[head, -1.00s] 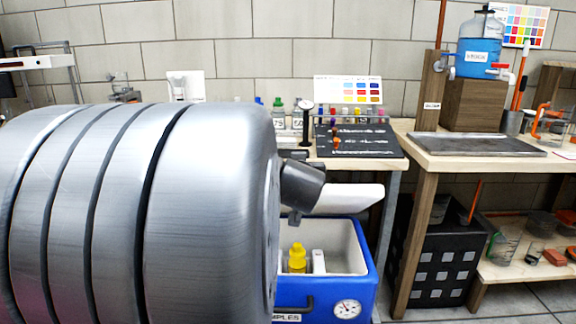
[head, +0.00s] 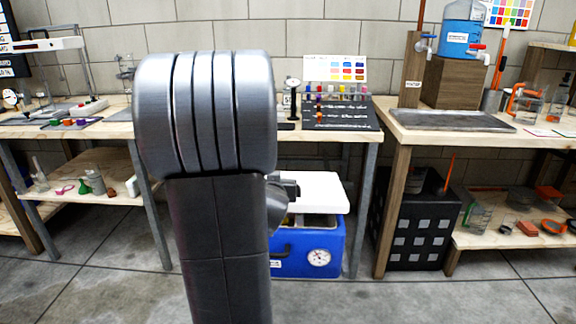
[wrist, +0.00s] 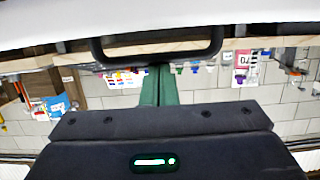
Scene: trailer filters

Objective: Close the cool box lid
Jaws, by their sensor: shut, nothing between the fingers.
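The blue cool box (head: 308,258) stands on the floor below the bench. Its white lid (head: 322,190) shows as a broad pale slab over the box opening. The box's left part is hidden behind my arm. My gripper's dark body shows at the lid's left side in the head view; its fingers are hidden there. In the wrist view my gripper (wrist: 161,86) is shut and empty, its green fingers together near a dark curved handle bar (wrist: 155,50).
The bench (head: 350,133) above the box carries a black board and small coloured bottles. A black crate (head: 422,230) stands right of the box under another table. The floor in front is clear.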

